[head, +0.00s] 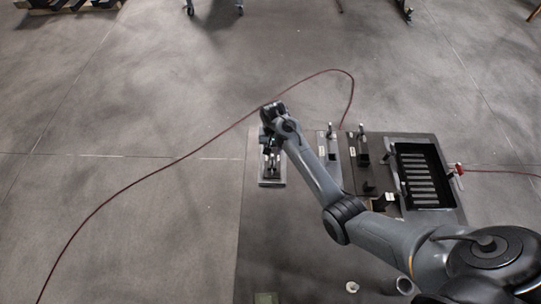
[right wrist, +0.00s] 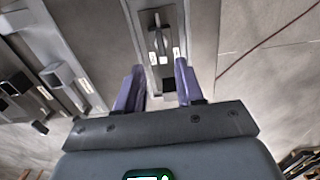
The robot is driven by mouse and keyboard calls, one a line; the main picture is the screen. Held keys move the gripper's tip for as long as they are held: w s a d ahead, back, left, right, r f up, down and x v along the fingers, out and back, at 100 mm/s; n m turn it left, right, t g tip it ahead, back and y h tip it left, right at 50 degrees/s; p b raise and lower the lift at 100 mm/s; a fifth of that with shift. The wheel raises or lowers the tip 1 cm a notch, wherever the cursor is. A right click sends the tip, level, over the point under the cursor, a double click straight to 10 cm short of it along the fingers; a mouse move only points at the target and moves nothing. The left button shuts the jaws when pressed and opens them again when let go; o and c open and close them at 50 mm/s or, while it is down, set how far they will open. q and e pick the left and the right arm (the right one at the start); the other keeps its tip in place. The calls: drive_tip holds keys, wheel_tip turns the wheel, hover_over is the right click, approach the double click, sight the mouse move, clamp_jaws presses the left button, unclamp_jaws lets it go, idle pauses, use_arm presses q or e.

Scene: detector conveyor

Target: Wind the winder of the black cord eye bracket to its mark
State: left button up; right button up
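A light base plate (head: 271,183) at the table's left edge carries a dark upright fitting with a lever-like part (head: 271,163). It appears to be the cord eye bracket with its winder, but the head view is too small to be sure. In the right wrist view the plate (right wrist: 149,12) lies ahead, with the dark lever (right wrist: 158,42) and small white labels. My right gripper (right wrist: 160,66) is open, its two purple fingers apart on either side of the plate's near end. Nothing is held between them. In the head view my right gripper (head: 268,130) is over the plate's far end. My left gripper is out of view.
A red cord (head: 190,153) crosses the floor. The table's front left (head: 290,240) is mostly clear.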

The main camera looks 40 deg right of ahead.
sight(272, 162)
wheel_tip(272, 162, down, 8)
drive_tip(key=shift+w+r, duration=0.1)
drive_tip(key=shift+r, duration=0.05)
idle(0.3)
clamp_jaws()
